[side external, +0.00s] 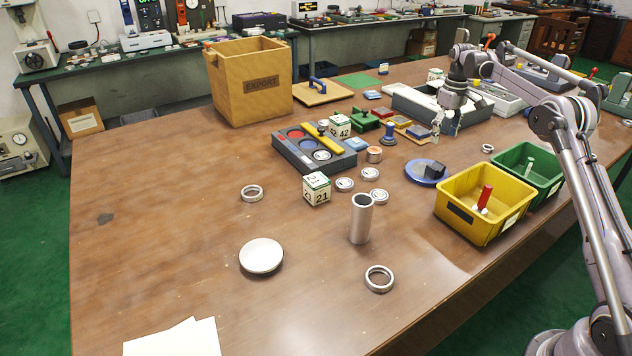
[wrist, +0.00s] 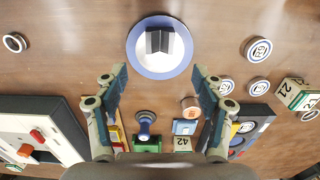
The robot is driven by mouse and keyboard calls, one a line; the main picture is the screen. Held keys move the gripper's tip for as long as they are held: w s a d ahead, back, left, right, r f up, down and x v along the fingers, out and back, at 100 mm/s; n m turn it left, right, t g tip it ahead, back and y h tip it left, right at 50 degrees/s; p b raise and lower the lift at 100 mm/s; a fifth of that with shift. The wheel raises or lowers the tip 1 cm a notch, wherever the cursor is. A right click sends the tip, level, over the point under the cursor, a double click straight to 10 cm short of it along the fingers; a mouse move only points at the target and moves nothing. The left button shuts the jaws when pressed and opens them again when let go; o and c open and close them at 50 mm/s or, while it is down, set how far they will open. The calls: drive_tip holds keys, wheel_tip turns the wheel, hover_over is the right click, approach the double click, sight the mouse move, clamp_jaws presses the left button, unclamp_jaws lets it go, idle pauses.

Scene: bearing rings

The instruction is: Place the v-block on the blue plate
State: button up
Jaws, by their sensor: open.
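The v-block (side external: 434,171), a small dark block, sits on the blue plate (side external: 414,174) in the side view. In the wrist view the v-block (wrist: 159,43) lies inside the blue rim of the plate (wrist: 134,48), near its middle, with a V groove showing. My gripper (side external: 443,138) is open and empty, above the table and behind the plate in the side view. In the wrist view the gripper (wrist: 159,80) has its fingers spread wide, with the plate and block beyond the fingertips and nothing between them.
A yellow bin (side external: 470,225) and a green bin (side external: 545,170) stand to the right of the plate. A copper-coloured cylinder (side external: 375,154), a blue knobbed piece (side external: 389,135) and several white-topped discs lie nearby. A grey tray (side external: 410,105) is behind. The front left table is mostly clear.

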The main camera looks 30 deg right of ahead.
drive_tip(key=s+a+r+t, duration=0.2)
drive_tip(key=s+a+r, duration=0.3)
drive_tip(key=a, duration=0.4)
drive_tip(key=s+a+r+t, duration=0.1)
drive_tip(key=s+a+r, duration=0.1)
drive_tip(key=a+r, duration=0.6)
drive_tip(key=s+a+f+t, duration=0.2)
drive_tip(key=s+a+f, duration=0.2)
drive_tip(key=s+a, duration=0.3)
drive_tip(key=s+a+f+t, duration=0.2)
drive_tip(key=s+a+f, duration=0.2)
drive_tip(key=s+a, duration=0.4)
drive_tip(key=s, duration=0.4)
drive_tip(key=shift+s+a+f, duration=0.25)
drive_tip(key=shift+s+f, duration=0.15)
